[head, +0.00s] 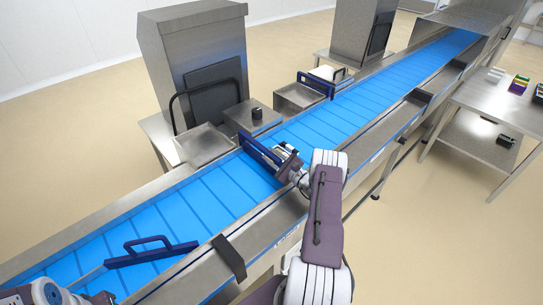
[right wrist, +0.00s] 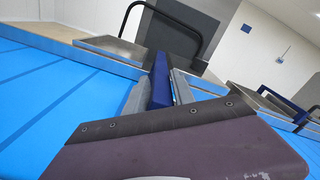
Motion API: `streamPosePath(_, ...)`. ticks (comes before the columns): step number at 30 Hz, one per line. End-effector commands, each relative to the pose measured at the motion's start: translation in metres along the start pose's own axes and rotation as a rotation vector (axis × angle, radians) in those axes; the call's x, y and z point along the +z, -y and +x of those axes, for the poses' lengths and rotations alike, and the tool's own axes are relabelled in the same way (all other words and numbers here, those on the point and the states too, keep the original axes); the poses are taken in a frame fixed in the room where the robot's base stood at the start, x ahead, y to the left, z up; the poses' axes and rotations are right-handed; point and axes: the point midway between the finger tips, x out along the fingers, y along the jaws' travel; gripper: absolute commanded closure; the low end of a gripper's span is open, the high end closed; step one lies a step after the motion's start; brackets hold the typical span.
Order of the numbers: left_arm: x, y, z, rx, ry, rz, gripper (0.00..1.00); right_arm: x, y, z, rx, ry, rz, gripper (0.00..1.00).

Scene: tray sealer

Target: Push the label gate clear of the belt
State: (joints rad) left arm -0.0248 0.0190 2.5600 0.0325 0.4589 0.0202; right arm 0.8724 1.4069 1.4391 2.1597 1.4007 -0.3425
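The label gate (head: 259,151), a dark blue bar with a loop handle, stands over the middle of the blue belt; no lettering on it can be read. My right gripper (head: 284,153) is at its near end. In the right wrist view a dark blue piece of the gate (right wrist: 161,82) lies between the two grey fingers of this gripper (right wrist: 160,95), which appear closed against it. My left gripper (head: 42,293) is only partly in view at the lower left corner, apart from this gate; its fingers cannot be made out.
The blue belt (head: 215,200) runs from lower left to upper right between steel rails. A second blue gate (head: 152,254) lies across the belt near my left gripper. A third (head: 316,84) is at the far rail. Steel machines (head: 200,60) stand behind; a side table (head: 490,105) is at right.

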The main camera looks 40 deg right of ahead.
Motion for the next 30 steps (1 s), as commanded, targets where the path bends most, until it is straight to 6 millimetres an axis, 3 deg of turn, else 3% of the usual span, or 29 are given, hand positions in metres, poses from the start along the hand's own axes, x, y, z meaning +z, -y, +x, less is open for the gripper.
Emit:
streamPosePath(1,0.0000,0.0000,0.0000,0.000,0.000,0.000,0.64,0.0002,0.0019,0.0000,-0.005,0.000,-0.002,0.92)
streamPosePath(2,0.0000,0.0000,0.0000,0.000,0.000,0.000,0.64,0.0002,0.0022,-0.0001,-0.005,0.000,-0.002,1.00)
streamPosePath(30,-0.0001,0.0000,-0.0007,0.000,0.000,0.000,0.64,0.0035,0.0093,0.0003,-0.017,0.008,-0.013,1.00)
